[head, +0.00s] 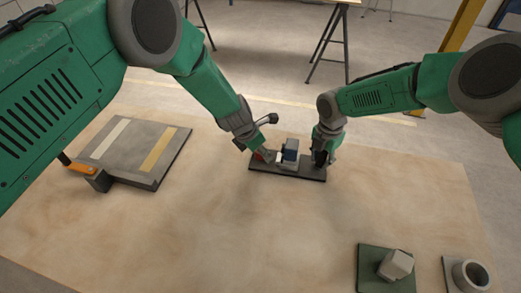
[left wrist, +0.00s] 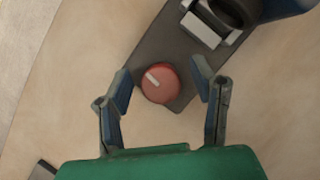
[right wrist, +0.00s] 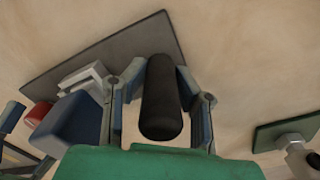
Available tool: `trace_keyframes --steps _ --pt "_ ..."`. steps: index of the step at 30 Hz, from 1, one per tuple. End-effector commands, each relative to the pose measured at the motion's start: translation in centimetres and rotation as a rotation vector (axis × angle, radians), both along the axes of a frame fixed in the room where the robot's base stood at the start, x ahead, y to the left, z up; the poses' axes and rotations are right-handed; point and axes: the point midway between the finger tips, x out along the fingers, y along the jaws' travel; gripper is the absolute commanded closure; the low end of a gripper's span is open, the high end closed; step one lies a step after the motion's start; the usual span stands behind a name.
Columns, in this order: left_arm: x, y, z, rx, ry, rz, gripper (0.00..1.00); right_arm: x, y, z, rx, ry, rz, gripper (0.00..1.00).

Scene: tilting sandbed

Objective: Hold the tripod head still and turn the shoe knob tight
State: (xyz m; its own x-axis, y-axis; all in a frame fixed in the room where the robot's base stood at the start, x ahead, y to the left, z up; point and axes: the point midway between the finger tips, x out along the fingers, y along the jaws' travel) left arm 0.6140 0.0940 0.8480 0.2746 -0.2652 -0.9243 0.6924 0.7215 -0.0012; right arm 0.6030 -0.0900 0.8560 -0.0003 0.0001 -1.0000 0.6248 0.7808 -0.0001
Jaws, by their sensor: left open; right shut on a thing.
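The tripod head (head: 289,157) stands on a dark base plate (head: 312,174) in the middle of the table. My right gripper (head: 321,158) is at the plate's right part. In the right wrist view, its fingers are shut on a thick black handle (right wrist: 161,100) beside the grey and blue head. The red shoe knob (left wrist: 159,83) with a pale pointer line sits at the other end of the plate. My left gripper (left wrist: 160,80) is open, with one finger on each side of the knob and visible gaps. In the head view the knob is mostly hidden by my left gripper.
A grey board with pale and yellow strips (head: 150,133) lies at left, with an orange-handled clamp (head: 82,170) at its corner. A green plate with a pale block (head: 396,266) and a grey ring-shaped part (head: 470,275) lie at front right. The table's front middle is clear.

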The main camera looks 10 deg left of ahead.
Motion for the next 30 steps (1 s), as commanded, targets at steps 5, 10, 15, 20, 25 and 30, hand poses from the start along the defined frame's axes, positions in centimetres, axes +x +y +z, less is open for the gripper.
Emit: trace_keyframes --steps 5,10,15,20,25,30 --pt "0.01 0.02 0.03 0.000 0.000 0.000 0.98 0.02 -0.01 0.02 0.000 0.000 0.000 1.00" --pt "0.02 0.05 0.04 0.001 -0.001 -0.002 0.98 0.02 -0.03 0.02 0.000 0.000 0.000 1.00" --pt "0.05 0.09 0.03 0.000 0.000 -0.030 0.98 0.02 -0.04 0.02 -0.001 -0.001 0.000 1.00" --pt "0.07 0.10 0.02 0.001 -0.001 -0.105 0.98 0.02 -0.05 0.02 -0.001 0.000 0.000 1.00" --pt "0.11 0.10 0.06 0.000 -0.002 -0.233 0.98 0.01 -0.06 0.02 -0.001 0.000 0.000 1.00" --pt "0.08 0.08 0.01 0.000 -0.002 -0.392 0.98 0.02 -0.08 0.02 -0.001 0.000 0.000 1.00"
